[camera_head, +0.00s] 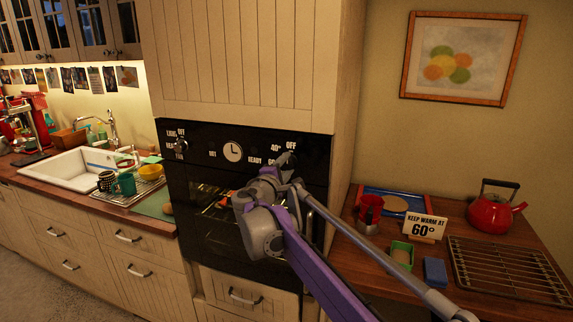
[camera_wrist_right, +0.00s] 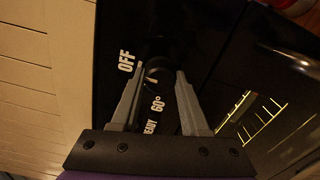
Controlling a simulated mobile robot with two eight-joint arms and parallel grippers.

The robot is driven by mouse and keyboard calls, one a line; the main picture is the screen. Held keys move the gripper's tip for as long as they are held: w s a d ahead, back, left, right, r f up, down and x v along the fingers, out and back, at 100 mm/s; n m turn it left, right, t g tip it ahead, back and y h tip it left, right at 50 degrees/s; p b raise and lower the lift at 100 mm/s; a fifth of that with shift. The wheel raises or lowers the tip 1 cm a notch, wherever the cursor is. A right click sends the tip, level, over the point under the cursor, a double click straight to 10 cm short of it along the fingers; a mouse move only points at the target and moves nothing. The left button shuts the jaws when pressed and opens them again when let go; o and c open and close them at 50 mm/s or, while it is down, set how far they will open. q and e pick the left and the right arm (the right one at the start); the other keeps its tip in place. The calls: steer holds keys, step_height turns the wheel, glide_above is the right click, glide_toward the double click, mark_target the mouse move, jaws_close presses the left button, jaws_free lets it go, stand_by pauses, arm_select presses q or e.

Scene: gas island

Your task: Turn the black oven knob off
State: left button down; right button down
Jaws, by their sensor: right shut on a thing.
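The black oven (camera_head: 240,195) has a glossy panel with a clock and white labels. The black knob (camera_wrist_right: 155,75) is at the right end of the panel, with a short white mark on its face. OFF (camera_wrist_right: 127,60) and 60° (camera_wrist_right: 157,104) are printed around it; I cannot tell exactly which label the mark meets. My right gripper (camera_wrist_right: 160,72) has its two grey fingers on either side of the knob, shut on it. In the head view my right gripper (camera_head: 286,161) covers most of the knob. My left gripper is not in view.
Another knob (camera_head: 181,146) sits at the panel's left end. Right of the oven, a wooden counter (camera_head: 375,250) holds a red kettle (camera_head: 492,212), a wire rack (camera_head: 505,268) and a "KEEP WARM AT 60°" sign (camera_head: 425,228). A sink (camera_head: 85,170) is at left.

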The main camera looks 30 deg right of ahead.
steer(key=shift+c, duration=2)
jaws_free()
steer(key=b+v, duration=0.1)
steer(key=v, duration=1)
steer(key=shift+d+f, duration=0.1)
steer(key=shift+d, duration=0.05)
